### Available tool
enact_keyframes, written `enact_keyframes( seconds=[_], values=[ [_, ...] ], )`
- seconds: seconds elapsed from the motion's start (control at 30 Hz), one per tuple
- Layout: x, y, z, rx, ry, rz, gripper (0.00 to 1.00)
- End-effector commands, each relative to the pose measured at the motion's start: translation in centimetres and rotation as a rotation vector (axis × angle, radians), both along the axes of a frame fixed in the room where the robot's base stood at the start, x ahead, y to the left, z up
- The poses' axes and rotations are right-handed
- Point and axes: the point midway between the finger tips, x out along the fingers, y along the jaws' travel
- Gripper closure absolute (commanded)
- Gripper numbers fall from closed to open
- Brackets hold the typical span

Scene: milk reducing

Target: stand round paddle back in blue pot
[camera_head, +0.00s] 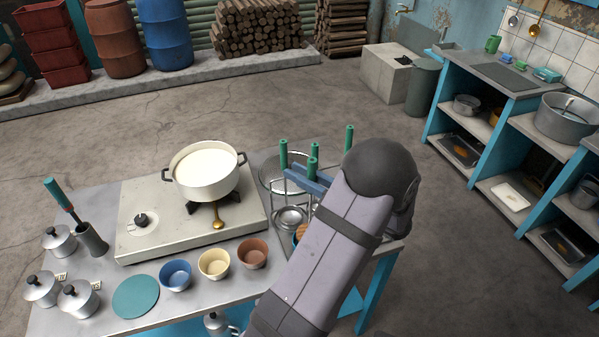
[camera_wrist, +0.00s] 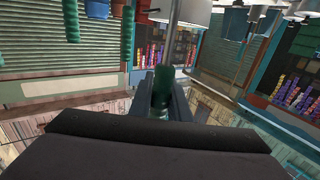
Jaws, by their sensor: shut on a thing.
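My gripper (camera_wrist: 162,95) is shut on a green handle (camera_wrist: 160,82) in the wrist view. The lower end of the held tool is not visible there, so I cannot tell its shape. A small part of a blue-edged vessel with an orange-brown top (camera_head: 300,232) shows beside my arm. Most of it is hidden, and I cannot tell whether it is the blue pot. No round paddle head shows clearly.
A cream pot of white milk (camera_head: 206,166) sits on the stove (camera_head: 143,243). Blue (camera_head: 175,276), cream (camera_head: 214,264) and brown (camera_head: 253,253) bowls stand in front, near a teal disc (camera_head: 136,297). Lidded metal pots (camera_head: 42,290) and a grey holder (camera_head: 92,240) are at left.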

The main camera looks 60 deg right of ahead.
Motion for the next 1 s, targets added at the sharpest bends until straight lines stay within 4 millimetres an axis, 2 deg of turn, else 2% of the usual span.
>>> enact_keyframes(
  seconds=[0.5, 1.0],
  values=[
    [0.0, 0.0, -3.6, -0.001, -0.001, 0.000, 1.00],
    [0.0, 0.0, -4.2, -0.002, -0.001, 0.000, 1.00]
  ],
)
